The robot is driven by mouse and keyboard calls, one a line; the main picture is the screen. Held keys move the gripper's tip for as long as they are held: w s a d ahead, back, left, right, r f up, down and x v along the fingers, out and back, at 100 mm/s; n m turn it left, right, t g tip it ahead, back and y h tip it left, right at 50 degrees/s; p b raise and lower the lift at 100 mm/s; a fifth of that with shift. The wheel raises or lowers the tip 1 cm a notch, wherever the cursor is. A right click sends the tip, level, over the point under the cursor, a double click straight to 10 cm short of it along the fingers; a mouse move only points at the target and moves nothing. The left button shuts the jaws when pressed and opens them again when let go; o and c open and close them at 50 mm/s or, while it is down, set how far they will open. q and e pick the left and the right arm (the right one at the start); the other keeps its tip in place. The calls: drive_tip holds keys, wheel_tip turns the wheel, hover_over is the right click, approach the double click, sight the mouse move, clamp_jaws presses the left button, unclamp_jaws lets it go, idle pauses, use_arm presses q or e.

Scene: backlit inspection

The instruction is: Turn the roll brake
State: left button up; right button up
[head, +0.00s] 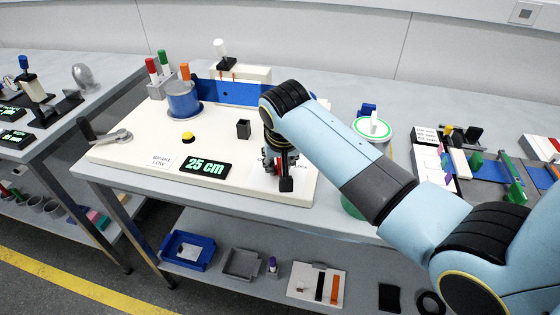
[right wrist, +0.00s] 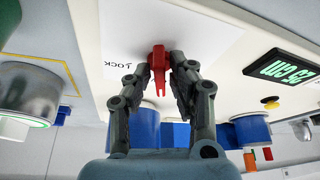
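In the head view my right gripper (head: 283,172) is over the right end of the white panel (head: 225,180) and hides most of the lever. The panel carries a black display (head: 205,167) reading 25 cm and a yellow button (head: 188,137). My left gripper is not in view.
A blue cylinder (head: 184,102) stands on the panel's left part, with a small black holder (head: 243,129) nearer the gripper. A green-rimmed container (head: 372,129) stands right of the panel. Several tools and trays fill the bench at right.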

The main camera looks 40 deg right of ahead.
clamp_jaws()
drive_tip(key=m+p, duration=0.2)
drive_tip(key=shift+w+a+r+m+g+h, duration=0.1)
drive_tip(key=shift+r+m+g+h, duration=0.05)
drive_tip(key=shift+m+g+h, duration=0.2)
drive_tip(key=shift+w+a+m+g+h+p, duration=0.1)
drive_tip(key=shift+m+g+h+p, duration=0.25)
drive_tip(key=shift+m, duration=0.6)
drive_tip(key=shift+w+m, duration=0.1)
drive_tip(key=shift+m, duration=0.8)
drive_tip(key=m+g+h+b, duration=0.1)
drive_tip(key=m+g, duration=0.1)
drive_tip(key=m, duration=0.2)
drive_tip(key=shift+w, duration=0.2)
drive_tip(key=shift+w+m+g+b, duration=0.1)
drive_tip(key=shift+m+g+b, duration=0.4)
drive_tip(key=shift+m, duration=0.85)
drive_tip(key=shift+w+m+g+b, duration=0.1)
drive_tip(key=shift+m+g+b, duration=0.4)
drive_tip(key=shift+m, duration=0.85)
